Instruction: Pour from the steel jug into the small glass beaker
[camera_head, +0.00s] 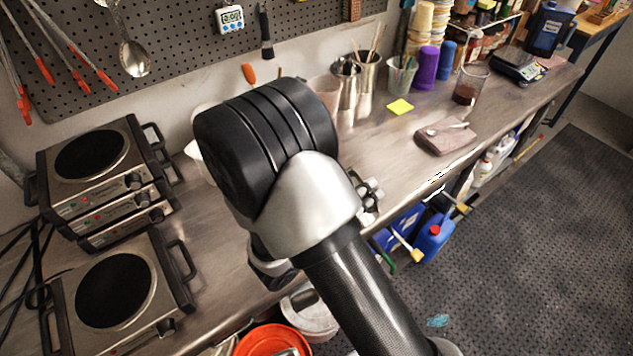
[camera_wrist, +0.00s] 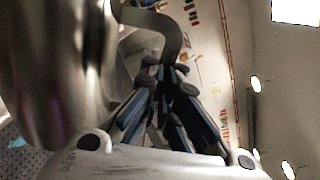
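In the wrist view, the steel jug (camera_wrist: 45,70) fills the left side, and its curved handle (camera_wrist: 172,28) reaches down between my fingertips. My gripper (camera_wrist: 163,80) is closed on that handle. The jug's mouth and contents are not visible. In the head view my arm hides the jug. A glass beaker with dark red-brown liquid (camera_head: 467,92) stands toward the far right of the bench. I cannot make out the small glass beaker for certain; my arm covers the middle of the bench.
Stacked hot plates (camera_head: 95,165) and another hot plate (camera_head: 115,290) occupy the bench's left. Steel containers (camera_head: 367,75) with tools stand at the back. A folded cloth (camera_head: 445,138) lies near the front edge. An orange bucket (camera_head: 270,342) is below. Bench between cloth and yellow note (camera_head: 400,107) is clear.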

